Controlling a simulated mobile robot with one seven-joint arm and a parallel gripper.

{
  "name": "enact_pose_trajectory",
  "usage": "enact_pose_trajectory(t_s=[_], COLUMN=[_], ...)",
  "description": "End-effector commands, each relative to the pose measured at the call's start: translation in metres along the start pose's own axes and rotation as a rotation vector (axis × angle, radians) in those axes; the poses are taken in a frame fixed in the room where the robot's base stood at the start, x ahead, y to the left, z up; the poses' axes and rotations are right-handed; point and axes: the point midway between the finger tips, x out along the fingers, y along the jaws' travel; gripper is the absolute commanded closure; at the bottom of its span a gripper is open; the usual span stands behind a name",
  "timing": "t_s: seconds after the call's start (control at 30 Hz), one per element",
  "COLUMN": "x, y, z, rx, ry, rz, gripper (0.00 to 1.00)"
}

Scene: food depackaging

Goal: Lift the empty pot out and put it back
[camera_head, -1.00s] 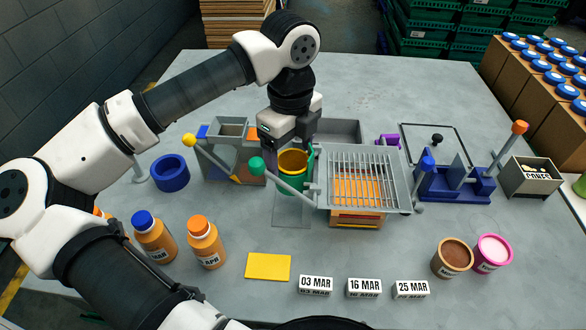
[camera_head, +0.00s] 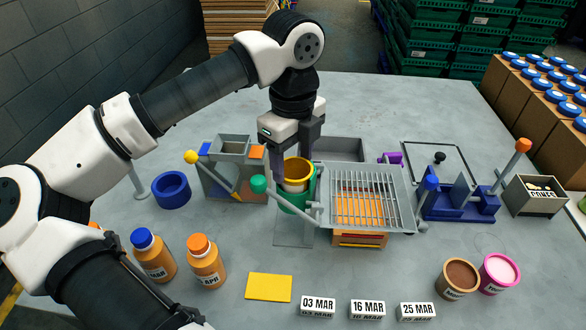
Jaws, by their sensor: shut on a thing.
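A pot with a yellow rim (camera_head: 297,168) stands upright within the green ring holder (camera_head: 297,203) at the middle of the table. A pale band of its side shows between the rim and the holder; its lower part is hidden by the holder. My gripper (camera_head: 295,175) points down over the pot and is shut on it, with one finger at its left and the other behind its right side. What is inside the pot cannot be made out.
A grey grating (camera_head: 362,195) stands close right of the holder. A lever with a green knob (camera_head: 259,184) is in front of it. A hopper stand (camera_head: 230,165) is to the left, and a blue ring (camera_head: 171,190) is beyond that. A yellow card (camera_head: 269,287) lies in front.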

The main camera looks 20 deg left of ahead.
Motion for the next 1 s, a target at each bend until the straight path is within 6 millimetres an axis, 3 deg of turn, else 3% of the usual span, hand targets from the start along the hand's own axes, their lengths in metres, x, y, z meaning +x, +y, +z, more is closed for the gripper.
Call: enact_pose_trajectory(t_s=[0.23,0.8,1.0], x=[-0.046,-0.044,-0.045], y=[-0.001,-0.091,-0.113], z=[0.000,0.092,0.115], rx=[-0.001,-0.001,0.000], ry=[-0.004,0.002,0.002], rz=[-0.002,-0.002,-0.002], gripper=[0.86,0.86,0.86])
